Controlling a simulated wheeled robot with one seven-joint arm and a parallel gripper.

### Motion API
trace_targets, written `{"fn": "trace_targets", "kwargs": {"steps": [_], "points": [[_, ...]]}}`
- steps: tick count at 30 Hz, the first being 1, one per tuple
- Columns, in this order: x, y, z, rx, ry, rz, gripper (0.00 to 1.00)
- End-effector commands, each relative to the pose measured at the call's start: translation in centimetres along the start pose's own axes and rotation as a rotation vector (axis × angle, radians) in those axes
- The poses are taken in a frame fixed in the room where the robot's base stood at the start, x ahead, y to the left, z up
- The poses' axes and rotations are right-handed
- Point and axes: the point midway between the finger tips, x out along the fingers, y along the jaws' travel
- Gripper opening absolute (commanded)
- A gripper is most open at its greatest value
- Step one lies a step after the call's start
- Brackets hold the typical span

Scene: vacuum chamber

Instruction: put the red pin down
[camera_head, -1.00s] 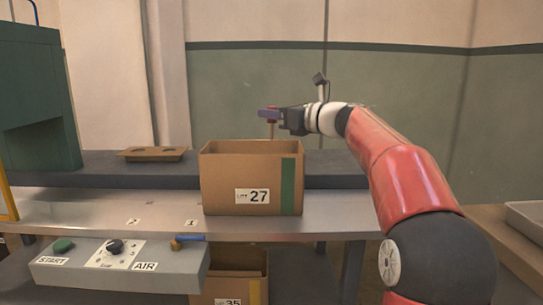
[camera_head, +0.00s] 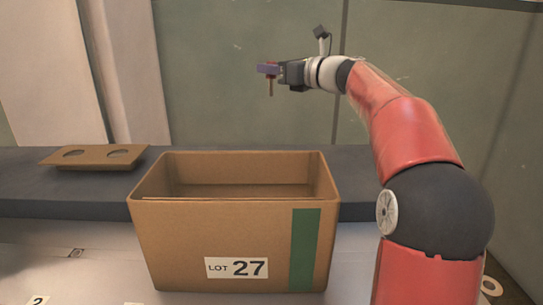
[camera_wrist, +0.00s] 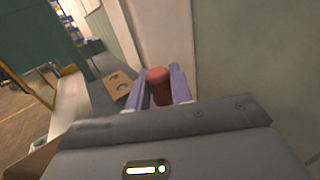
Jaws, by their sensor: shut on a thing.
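The red pin (camera_wrist: 158,88) is between the two purple fingers of my gripper (camera_wrist: 161,90) in the wrist view, its red head showing. In the head view my gripper (camera_head: 268,69) is shut on the pin, whose thin brown shank (camera_head: 271,88) hangs down upright. The gripper and pin are in the air, above and apart from the cardboard box and the bench in the head view.
An open cardboard box (camera_head: 180,245) marked LOT 27 with a green stripe stands on the bench. A brown plate with two holes (camera_head: 94,157) lies on the dark shelf (camera_head: 60,187) to its left; it also shows in the wrist view (camera_wrist: 117,85). A wall stands behind.

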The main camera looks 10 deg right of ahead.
Motion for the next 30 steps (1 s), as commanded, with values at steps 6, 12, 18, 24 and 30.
{"fn": "trace_targets", "kwargs": {"steps": [6,12,18,24,30], "points": [[-0.1,0.0,-3.5,0.004,0.002,-0.001,0.00],[0.0,0.0,-9.0,0.005,0.002,-0.001,0.00],[0.0,0.0,-13.7,0.004,0.001,0.000,0.00],[0.0,0.0,-15.7,0.001,0.000,0.000,0.00],[0.0,0.0,-18.5,0.004,0.001,-0.001,0.00]]}}
